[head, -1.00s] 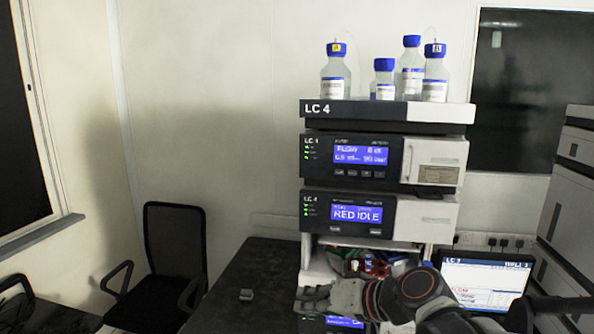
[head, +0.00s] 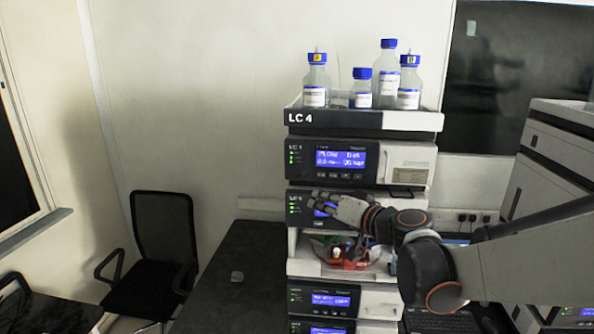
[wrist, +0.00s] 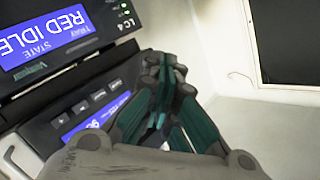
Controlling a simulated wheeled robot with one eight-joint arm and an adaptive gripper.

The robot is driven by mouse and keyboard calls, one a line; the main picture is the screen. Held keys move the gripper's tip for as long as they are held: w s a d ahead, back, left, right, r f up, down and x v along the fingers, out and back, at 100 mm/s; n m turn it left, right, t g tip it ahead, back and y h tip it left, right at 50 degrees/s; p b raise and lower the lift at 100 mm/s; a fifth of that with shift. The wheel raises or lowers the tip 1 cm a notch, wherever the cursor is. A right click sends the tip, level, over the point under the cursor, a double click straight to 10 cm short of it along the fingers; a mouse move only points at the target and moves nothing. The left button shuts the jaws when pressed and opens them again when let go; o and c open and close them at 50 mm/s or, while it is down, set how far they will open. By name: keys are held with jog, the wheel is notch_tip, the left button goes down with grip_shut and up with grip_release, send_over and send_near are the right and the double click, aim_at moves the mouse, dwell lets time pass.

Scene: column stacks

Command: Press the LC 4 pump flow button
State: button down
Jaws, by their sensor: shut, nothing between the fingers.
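The LC 4 pump module (head: 304,172) is the upper dark-fronted unit under the bottle tray. Its blue flow display (head: 340,158) is lit, with a row of small buttons (head: 334,176) below it. In the wrist view, the buttons (wrist: 82,105) are beside the pump's display, left of my fingers; which is the flow button is too small to read. My gripper (head: 316,199) is shut and empty, in front of the second module and a little below the pump buttons. It hides much of that module's display. The shut fingers (wrist: 163,66) fill the middle of the wrist view; contact cannot be told.
A tray (head: 412,121) on top holds several blue-capped bottles. The RED IDLE display (wrist: 45,38) shows in the wrist view. An open bay (head: 306,262) with red parts is below my gripper. A dark bench (head: 245,260) and chair (head: 160,235) are left.

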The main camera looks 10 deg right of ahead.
aim_at(321, 175)
dwell(0.3)
jog(key=w+d+b, duration=0.1)
jog(key=w+d, duration=0.1)
jog(key=w, duration=0.6)
jog(key=shift+w+d, duration=0.15)
jog(key=shift+d, duration=0.15)
jog(key=shift+w, duration=0.1)
dwell(1.2)
jog(key=shift+w+d, duration=0.15)
jog(key=shift+w, duration=0.15)
jog(key=shift+w+d+b, duration=0.15)
jog(key=shift+w+b, duration=0.2)
dwell(0.8)
jog(key=shift+s, duration=0.1)
jog(key=shift+s+a, duration=0.3)
jog(key=shift+s, duration=0.4)
